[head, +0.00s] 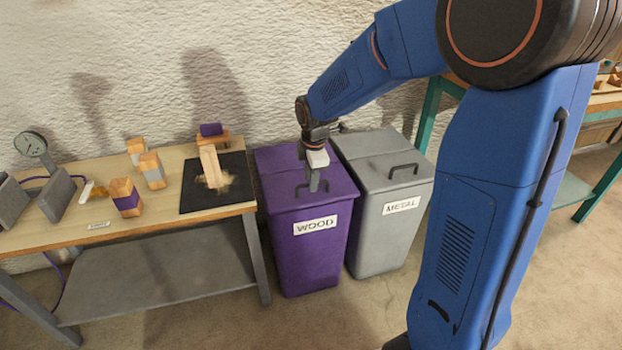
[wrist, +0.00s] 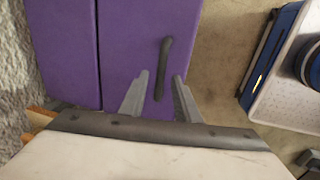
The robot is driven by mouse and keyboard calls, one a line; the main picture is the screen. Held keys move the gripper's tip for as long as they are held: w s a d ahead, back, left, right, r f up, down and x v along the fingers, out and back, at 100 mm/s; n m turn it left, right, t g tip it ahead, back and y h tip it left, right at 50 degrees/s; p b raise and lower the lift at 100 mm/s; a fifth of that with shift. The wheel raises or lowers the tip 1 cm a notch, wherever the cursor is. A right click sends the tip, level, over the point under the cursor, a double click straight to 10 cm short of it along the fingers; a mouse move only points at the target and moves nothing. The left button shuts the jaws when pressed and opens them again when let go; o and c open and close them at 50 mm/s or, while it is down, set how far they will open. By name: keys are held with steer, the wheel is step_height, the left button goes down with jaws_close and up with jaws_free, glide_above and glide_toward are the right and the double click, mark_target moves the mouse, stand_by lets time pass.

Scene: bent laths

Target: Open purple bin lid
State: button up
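The purple bin (head: 312,250) stands on the floor beside the bench, with a white label reading WOOD on its front. Its purple lid (head: 280,168) is shut, and it also fills much of the wrist view (wrist: 122,40). A dark bar handle (wrist: 163,68) sits on the lid. My gripper (head: 313,186) points down over the lid at the handle. In the wrist view my gripper (wrist: 154,85) has its two fingers apart, one on each side of the handle's near end. I cannot tell whether the fingers touch it.
A grey bin (head: 385,230) labelled METAL stands close on the right. A workbench (head: 150,225) on the left holds several wood blocks, a black mat (head: 232,195) and a gauge (head: 32,145). A rough pale wall rises behind. Open floor lies in front of the bins.

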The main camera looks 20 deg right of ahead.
steer(key=shift+c, duration=0.2)
jaws_close()
steer(key=shift+r, duration=0.1)
